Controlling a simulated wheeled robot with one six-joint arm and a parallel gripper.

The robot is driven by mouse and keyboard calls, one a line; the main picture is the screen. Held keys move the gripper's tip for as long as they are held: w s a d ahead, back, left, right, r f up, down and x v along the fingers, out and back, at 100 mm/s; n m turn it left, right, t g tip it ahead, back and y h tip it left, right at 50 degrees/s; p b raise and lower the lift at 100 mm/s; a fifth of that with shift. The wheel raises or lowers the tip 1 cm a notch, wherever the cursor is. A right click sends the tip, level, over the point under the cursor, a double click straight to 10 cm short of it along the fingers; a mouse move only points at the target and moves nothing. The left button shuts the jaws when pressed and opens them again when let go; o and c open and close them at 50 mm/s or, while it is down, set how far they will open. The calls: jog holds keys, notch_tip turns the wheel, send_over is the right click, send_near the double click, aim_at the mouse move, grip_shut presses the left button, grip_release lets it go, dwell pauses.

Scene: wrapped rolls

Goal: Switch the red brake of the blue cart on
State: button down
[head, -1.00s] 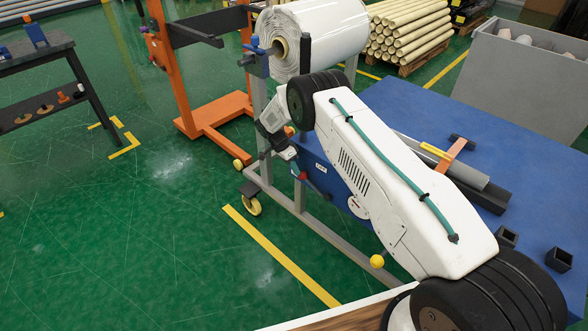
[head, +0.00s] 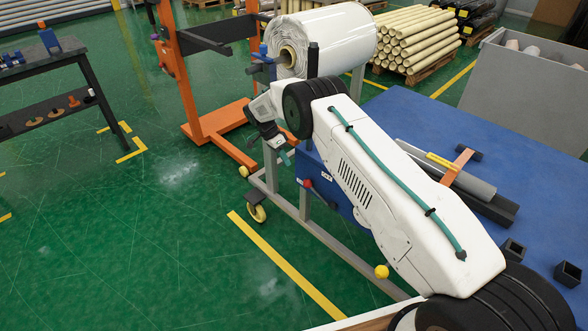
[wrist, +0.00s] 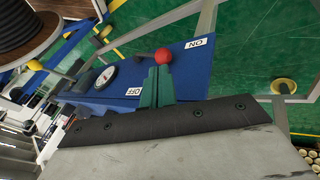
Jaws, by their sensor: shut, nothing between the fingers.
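The blue cart shows in the head view as a grey frame (head: 330,238) with yellow castors and a blue panel (head: 322,176). The brake's red knob (head: 307,183) is at the panel's left part. In the wrist view the red knob (wrist: 164,56) shows just beyond the fingertips, between the ON label (wrist: 197,43) and the OFF label (wrist: 134,91), somewhat closer to ON.
A large white roll (head: 335,38) lies above the cart, close to my wrist. An orange stand (head: 215,120) is behind left. A blue table (head: 410,115) with a grey tube is at the right. The green floor at left is open.

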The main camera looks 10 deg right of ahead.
jog(key=shift+w+a+r, duration=0.7)
jog(key=shift+w+r, duration=0.05)
